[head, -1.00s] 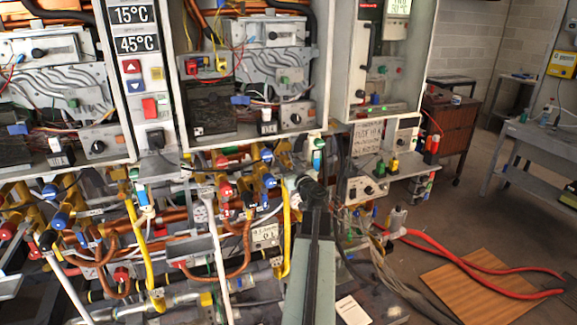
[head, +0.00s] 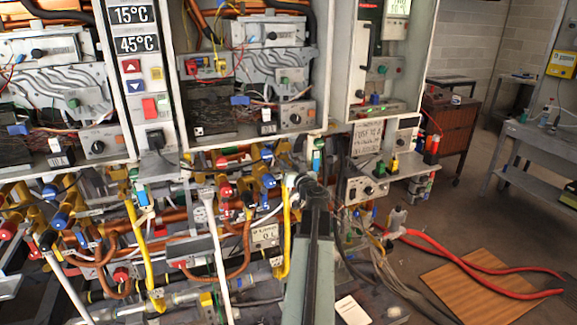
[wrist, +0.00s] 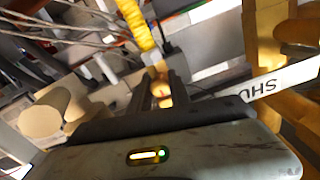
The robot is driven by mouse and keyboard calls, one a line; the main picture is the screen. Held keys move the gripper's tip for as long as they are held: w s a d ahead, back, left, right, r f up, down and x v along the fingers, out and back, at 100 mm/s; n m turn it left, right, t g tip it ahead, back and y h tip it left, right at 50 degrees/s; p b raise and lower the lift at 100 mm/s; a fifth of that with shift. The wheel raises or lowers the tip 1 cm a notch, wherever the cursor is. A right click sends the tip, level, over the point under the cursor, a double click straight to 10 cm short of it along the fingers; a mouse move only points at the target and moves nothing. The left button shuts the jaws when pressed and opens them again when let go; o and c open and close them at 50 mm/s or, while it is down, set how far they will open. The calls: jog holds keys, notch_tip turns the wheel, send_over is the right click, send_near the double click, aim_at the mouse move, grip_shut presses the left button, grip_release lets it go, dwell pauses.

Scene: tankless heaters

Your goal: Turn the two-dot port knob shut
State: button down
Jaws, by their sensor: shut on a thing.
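My gripper (wrist: 162,92) is shut on a small tan-orange knob (wrist: 162,91), which shows between the two dark fingers in the wrist view. No dots can be made out on the knob, so I cannot tell which port it belongs to. A white strip lettered "SHU" (wrist: 268,88) runs to the right of the fingers; the rest of its lettering is hidden or cut off. In the head view my arm reaches up to the pipework under the cabinets, and its wrist hides the fingertips and the knob.
A yellow corrugated hose (wrist: 133,20) comes down just above the fingers. Yellow pipes (head: 286,235) and copper pipes (head: 245,250) crowd the left of my arm. Thick red hoses (head: 440,246) and a wooden board (head: 470,285) lie on the floor at right.

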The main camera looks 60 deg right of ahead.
jog(key=c, duration=1.2)
grip_release()
jog(key=v, duration=0.7)
jog(key=shift+s+a, duration=0.2)
jog(key=shift+s, duration=0.15)
